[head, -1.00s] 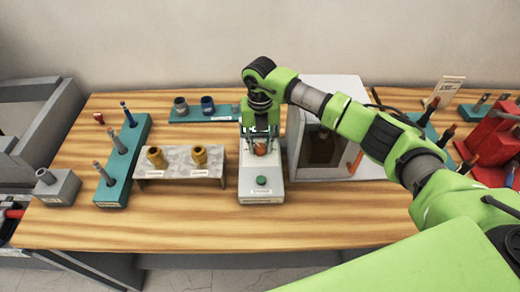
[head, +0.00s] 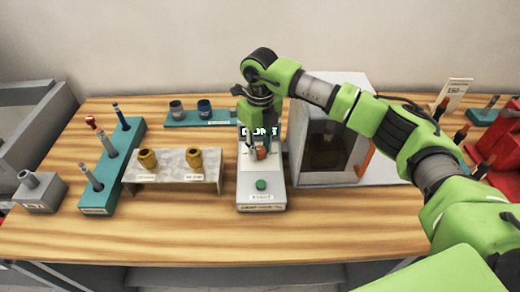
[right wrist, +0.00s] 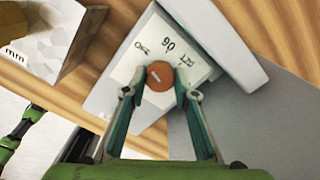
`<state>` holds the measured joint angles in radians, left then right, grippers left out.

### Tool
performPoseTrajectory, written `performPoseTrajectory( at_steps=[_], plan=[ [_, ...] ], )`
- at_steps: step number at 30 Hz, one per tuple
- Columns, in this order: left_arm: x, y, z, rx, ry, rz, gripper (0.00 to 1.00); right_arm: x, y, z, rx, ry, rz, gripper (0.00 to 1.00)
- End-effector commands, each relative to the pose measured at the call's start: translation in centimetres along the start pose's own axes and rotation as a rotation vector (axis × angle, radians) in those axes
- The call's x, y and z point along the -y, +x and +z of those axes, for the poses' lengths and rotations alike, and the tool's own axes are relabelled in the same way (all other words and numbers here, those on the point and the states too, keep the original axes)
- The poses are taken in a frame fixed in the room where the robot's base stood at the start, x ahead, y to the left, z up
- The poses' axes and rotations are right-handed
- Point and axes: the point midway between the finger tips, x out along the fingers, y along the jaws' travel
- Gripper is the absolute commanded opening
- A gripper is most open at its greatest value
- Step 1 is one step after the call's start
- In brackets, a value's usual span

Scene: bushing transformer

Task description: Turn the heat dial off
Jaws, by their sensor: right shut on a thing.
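The heat dial is a small orange-red knob (head: 262,153) on the sloped front of a white-grey heater unit (head: 261,188). In the right wrist view the dial (right wrist: 160,77) shows its round face with a short pale mark, and printed markings stand around it on the white panel (right wrist: 143,58). My right gripper (head: 256,150) is over the unit from above. In the right wrist view its two fingertips (right wrist: 160,92) close on the dial from both sides. A lit display (head: 260,131) shows partly behind the gripper. My left gripper is out of view.
A glass-fronted box (head: 330,140) stands close right of the unit. A metal stand with brass fittings (head: 170,172) is close on the left. A teal rack (head: 113,165) is farther left, and red holders (head: 497,150) are at the right. The table's front strip is clear.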

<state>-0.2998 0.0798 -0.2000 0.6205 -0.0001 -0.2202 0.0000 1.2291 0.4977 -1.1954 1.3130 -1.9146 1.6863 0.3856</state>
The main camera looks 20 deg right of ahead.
Motion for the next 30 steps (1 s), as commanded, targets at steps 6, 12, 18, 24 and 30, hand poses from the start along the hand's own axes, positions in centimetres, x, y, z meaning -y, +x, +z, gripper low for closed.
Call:
performPoseTrajectory(
  at_steps=[6, 12, 18, 24, 30],
  plan=[
    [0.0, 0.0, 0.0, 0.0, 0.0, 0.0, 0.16, 0.0, -0.1, 0.0, 0.001, -0.004, 0.0, 0.05],
    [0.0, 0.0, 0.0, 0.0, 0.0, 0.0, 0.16, 0.0, -0.1, 0.0, 0.001, -0.003, 0.0, 0.35],
    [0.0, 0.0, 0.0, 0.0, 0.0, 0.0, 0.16, 0.0, -0.1, 0.0, 0.001, -0.003, 0.0, 0.44],
    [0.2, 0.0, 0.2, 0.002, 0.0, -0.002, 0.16, 0.0, -0.2, 0.0, 0.001, -0.003, 0.0, 0.44],
    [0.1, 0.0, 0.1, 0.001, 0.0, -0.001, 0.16, 0.1, -2.6, 0.1, 0.005, -0.003, -0.001, 0.44]
  ],
)
